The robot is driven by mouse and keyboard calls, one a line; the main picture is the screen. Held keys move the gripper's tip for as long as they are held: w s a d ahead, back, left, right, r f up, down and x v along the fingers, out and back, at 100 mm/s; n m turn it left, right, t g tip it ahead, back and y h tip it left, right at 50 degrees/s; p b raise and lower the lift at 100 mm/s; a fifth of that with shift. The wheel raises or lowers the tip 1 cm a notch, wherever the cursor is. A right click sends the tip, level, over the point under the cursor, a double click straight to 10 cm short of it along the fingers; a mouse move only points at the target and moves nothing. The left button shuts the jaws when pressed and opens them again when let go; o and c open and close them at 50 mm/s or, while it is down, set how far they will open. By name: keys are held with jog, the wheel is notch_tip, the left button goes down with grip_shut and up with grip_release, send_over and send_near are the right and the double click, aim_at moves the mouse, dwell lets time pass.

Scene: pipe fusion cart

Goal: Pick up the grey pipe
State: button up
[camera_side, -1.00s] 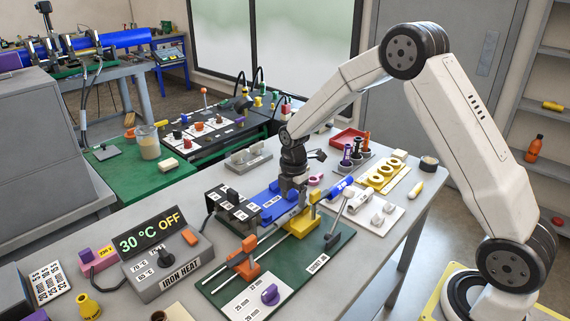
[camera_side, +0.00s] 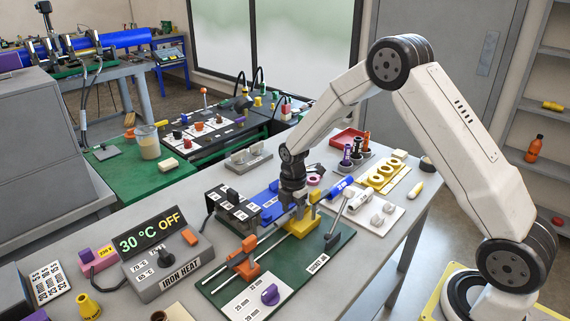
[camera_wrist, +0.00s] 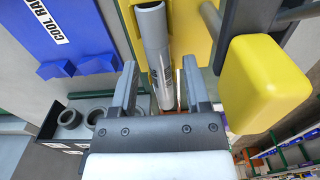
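The grey pipe (camera_wrist: 154,45) shows in the wrist view, running lengthwise between my fingers, with a dark label on its lower part. A yellow clamp part (camera_wrist: 190,25) lies behind it. My gripper (camera_wrist: 160,85) is open, with one finger on each side of the pipe and a gap visible at the right finger. In the side view my gripper (camera_side: 300,212) points down at the yellow clamp (camera_side: 303,228) on the green jig. My fingers and the clamp largely hide the pipe there.
A yellow block (camera_wrist: 265,85) stands close right of my fingers in the wrist view. The blue cool rack (camera_wrist: 60,40) is left.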

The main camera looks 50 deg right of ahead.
grip_shut()
jog(key=shift+r, duration=0.2)
jog(key=shift+r, duration=0.55)
jog(key=s+a+r, duration=0.1)
jog(key=s+r, duration=1)
jog(key=s, duration=0.3)
jog(key=shift+a+r, duration=0.25)
jog(key=shift+r, duration=0.15)
